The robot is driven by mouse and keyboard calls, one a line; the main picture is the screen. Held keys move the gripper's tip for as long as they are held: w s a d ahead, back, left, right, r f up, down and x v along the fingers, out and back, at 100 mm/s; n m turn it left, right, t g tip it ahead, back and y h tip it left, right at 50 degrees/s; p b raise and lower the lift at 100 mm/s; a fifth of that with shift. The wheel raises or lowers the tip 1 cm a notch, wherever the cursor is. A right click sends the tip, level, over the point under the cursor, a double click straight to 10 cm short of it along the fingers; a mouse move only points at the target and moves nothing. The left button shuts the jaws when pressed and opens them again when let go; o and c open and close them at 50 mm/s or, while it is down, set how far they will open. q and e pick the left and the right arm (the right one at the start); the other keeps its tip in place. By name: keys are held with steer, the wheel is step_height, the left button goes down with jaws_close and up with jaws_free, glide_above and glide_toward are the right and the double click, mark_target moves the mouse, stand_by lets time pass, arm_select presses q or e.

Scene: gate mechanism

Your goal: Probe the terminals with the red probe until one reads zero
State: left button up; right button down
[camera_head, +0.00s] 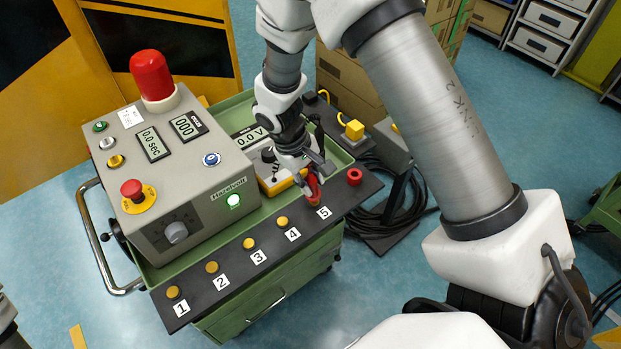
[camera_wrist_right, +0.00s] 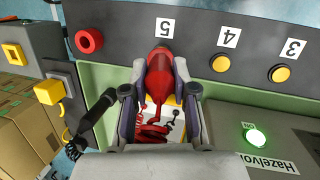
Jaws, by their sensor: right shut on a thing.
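My right gripper (camera_head: 311,178) is shut on the red probe (camera_head: 314,190), over the dark terminal strip (camera_head: 228,269). In the right wrist view the red probe (camera_wrist_right: 159,75) sits between the two fingers, its tip toward the label 5. The probe and fingers cover the terminal at 5; I cannot tell whether the tip touches it. Yellow terminals show at label 1 (camera_head: 173,292), label 2 (camera_head: 211,267), label 3 (camera_head: 248,243) and label 4 (camera_head: 282,221). The yellow meter (camera_head: 268,187) is partly behind my gripper; a display (camera_head: 249,137) reads 0.0 V.
A grey Hazelvolt box (camera_head: 190,190) with a red lamp (camera_head: 152,76), buttons and a lit green button (camera_head: 233,200) stands left of my arm. A red ring (camera_head: 354,176) sits right of label 5. A yellow block (camera_head: 354,130) and cartons are behind.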

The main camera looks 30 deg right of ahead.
steer(key=shift+s, duration=0.15)
steer(key=shift+f, duration=0.3)
stand_by(0.5)
stand_by(0.5)
step_height(320, 180, up, 5)
steer(key=p, duration=0.4)
steer(key=shift+r, duration=0.15)
stand_by(2.2)
